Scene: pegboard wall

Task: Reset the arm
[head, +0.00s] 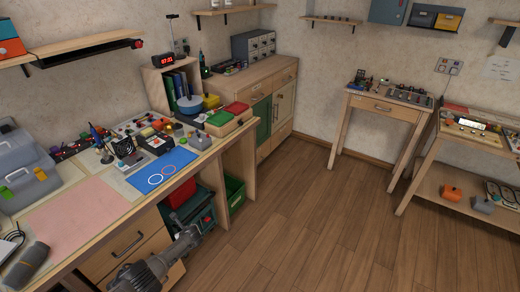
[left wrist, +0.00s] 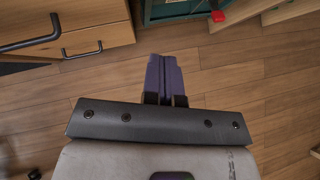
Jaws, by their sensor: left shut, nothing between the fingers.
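My left arm comes in at the bottom of the head view, with its left gripper (head: 188,240) low in front of the workbench. In the left wrist view the two purple-grey fingers of the left gripper (left wrist: 165,77) are pressed together with nothing between them. They point over bare wooden floor (left wrist: 235,75), apart from the furniture. My right gripper is in neither view.
The workbench (head: 75,208) runs along the left, with drawers (head: 125,247) close to my left arm. A green toolbox (head: 200,210) and green crate (head: 233,190) sit underneath. A cabinet (head: 275,115) and side tables stand farther back. The floor (head: 300,220) at centre is clear.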

